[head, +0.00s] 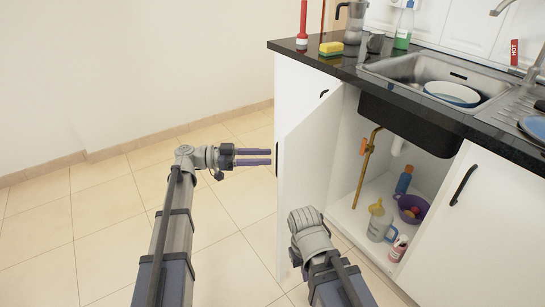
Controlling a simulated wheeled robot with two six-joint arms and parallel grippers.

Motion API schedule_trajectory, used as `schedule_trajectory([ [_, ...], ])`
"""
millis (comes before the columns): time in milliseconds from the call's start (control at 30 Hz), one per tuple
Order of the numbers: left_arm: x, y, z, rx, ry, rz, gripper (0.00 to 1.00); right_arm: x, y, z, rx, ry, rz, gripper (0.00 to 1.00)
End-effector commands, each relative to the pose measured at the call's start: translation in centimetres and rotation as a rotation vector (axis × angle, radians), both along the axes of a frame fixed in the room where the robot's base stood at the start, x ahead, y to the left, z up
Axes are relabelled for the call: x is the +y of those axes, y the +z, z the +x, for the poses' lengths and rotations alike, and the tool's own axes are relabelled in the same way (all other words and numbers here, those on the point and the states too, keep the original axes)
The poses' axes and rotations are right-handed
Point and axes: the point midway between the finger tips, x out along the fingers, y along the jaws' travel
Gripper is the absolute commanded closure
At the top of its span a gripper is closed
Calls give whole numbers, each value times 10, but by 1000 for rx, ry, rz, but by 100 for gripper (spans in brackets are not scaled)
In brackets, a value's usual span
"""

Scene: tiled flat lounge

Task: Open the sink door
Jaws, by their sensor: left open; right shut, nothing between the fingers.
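The white sink door (308,165) stands wide open, swung out to the left of the sink cabinet, its inner face showing. Its dark handle (277,158) just shows at the free edge. My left gripper (270,157) is open and empty, its purple fingertips close to the handle from the left; I cannot tell if they touch. My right gripper's wrist (312,238) is in front of the lower part of the door and the cabinet opening. Its fingers are hidden by the wrist. The cabinet (345,215) is open to view under the sink (440,75).
Inside the cabinet are a brass pipe (367,165), a jug (380,222), a blue bottle (404,180), a purple bowl (412,207) and a spray bottle (398,248). A closed door with a handle (464,185) is to the right. The tiled floor at left is clear.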

Motion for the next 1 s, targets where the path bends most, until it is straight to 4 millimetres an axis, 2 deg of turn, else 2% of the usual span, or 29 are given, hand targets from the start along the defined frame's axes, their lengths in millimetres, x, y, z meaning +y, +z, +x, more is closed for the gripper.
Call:
schedule_trajectory([
  [100,19,0,-1,0,2,1,55,0,0,0,0,0,0,100],
  [300,35,0,-2,0,0,1,55,0,0,0,0,0,0,100],
  [733,33,-5,-7,30,-2,21,55,0,0,0,0,0,0,100],
  [867,14,-38,-26,212,9,152,55,0,0,0,0,0,0,100],
  [1000,-5,-96,-61,533,93,402,55,0,0,0,0,0,0,100],
])
